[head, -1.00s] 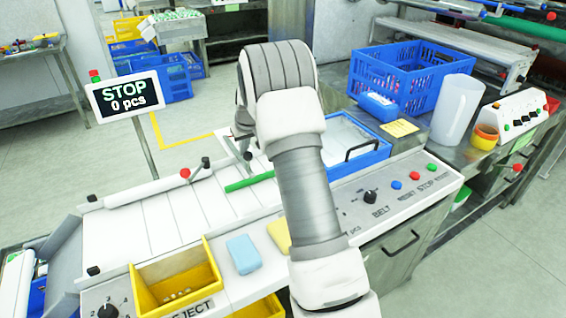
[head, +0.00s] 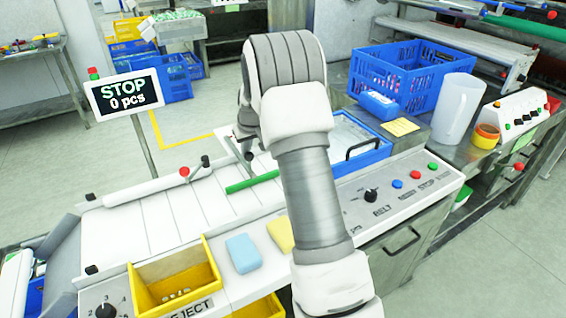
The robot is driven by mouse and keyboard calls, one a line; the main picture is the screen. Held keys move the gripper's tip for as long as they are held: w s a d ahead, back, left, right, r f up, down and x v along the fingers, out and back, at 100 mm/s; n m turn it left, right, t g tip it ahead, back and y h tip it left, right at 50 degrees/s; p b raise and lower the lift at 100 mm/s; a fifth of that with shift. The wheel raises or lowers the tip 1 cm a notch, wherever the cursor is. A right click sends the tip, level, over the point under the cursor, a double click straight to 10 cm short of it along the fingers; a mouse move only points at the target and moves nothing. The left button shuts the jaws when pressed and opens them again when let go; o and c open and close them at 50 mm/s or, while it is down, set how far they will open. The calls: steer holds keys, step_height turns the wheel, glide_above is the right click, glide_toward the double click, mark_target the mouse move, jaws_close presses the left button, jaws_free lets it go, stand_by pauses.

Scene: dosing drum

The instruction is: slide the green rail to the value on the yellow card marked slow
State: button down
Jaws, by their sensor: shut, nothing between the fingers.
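The green rail (head: 250,183) lies slantwise across the white slatted belt (head: 180,215), and its right end runs behind my arm. A small yellow card (head: 400,126) lies on the steel bench behind the panel, in front of the blue crate. Its writing is too small to read. My arm stands in the middle of the view and bends over at the top.
A post with a dark knob (head: 205,161) stands at the belt's far side. The control panel (head: 400,190) with a dial and coloured buttons is right of my arm. A yellow bin (head: 205,252), blue sponge (head: 243,253) and yellow block (head: 281,236) are in front. The sign (head: 124,95) reads STOP, 0 pcs.

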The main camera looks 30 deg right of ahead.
steer(key=shift+s+f+b, duration=0.1)
steer(key=shift+s+b, duration=0.55)
steer(key=shift+s, duration=0.75)
steer(key=shift+w+p, duration=0.3)
steer(key=shift+w, duration=0.5)
steer(key=shift+r+p, duration=2.35)
steer(key=shift+r, duration=1.75)
